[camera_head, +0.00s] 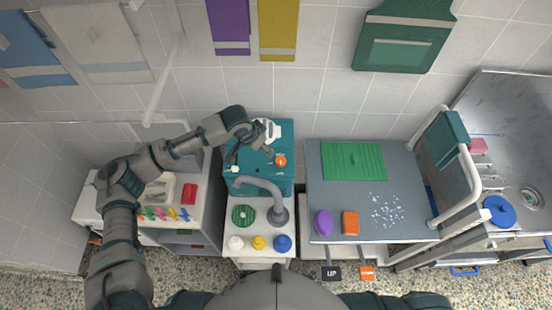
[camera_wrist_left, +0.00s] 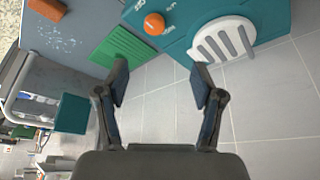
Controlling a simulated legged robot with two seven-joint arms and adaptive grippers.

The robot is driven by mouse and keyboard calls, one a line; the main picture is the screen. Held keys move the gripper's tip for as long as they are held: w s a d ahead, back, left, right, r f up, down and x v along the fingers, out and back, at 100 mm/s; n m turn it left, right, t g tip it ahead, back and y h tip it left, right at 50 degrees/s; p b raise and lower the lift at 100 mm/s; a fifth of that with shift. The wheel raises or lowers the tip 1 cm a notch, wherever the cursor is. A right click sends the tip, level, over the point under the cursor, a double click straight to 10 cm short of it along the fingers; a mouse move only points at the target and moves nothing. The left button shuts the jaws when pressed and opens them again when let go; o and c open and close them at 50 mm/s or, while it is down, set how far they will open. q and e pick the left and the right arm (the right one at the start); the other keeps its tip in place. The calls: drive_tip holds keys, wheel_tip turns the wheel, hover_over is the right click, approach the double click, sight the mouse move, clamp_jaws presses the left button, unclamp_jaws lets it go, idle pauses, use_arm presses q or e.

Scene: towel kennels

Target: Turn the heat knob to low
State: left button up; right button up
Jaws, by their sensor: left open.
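The orange heat knob (camera_head: 280,160) is on the teal dryer unit (camera_head: 283,181) against the tiled wall. In the left wrist view the knob (camera_wrist_left: 154,24) is round and sits on the teal panel (camera_wrist_left: 187,20), above the gap between the fingers. Its setting is too small to read. My left gripper (camera_head: 254,147) is over the teal unit, left of the knob. In the left wrist view the gripper (camera_wrist_left: 158,82) is open and empty, apart from the knob. My right gripper is not in view.
A white slotted vent (camera_wrist_left: 223,40) is right of the knob in the left wrist view. A grey table (camera_head: 340,200) with a green mat (camera_head: 353,160) is to the right.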

use_arm(q)
approach(280, 161)
drive_tip(key=d+f, duration=0.1)
drive_tip(key=d, duration=0.1)
drive_tip(key=f, duration=0.2)
drive_tip(key=w+f, duration=0.1)
drive_tip(key=f, duration=0.1)
drive_tip(key=w+f, duration=0.1)
drive_tip(key=f, duration=0.1)
drive_tip(key=shift+w+a+f, duration=0.1)
drive_tip(key=shift+w, duration=0.15)
drive_tip(key=shift+w+f, duration=0.2)
drive_tip(key=shift+f, duration=0.45)
drive_tip(key=shift+d, duration=0.85)
drive_tip(key=shift+c, duration=0.9)
drive_tip(key=shift+d, duration=0.1)
drive_tip(key=c, duration=0.8)
drive_tip(key=shift+a, duration=0.3)
drive_tip(key=shift+c, duration=0.8)
drive_tip(key=shift+a+f, duration=0.15)
drive_tip(key=shift+a, duration=0.1)
drive_tip(key=shift+s+d, duration=0.1)
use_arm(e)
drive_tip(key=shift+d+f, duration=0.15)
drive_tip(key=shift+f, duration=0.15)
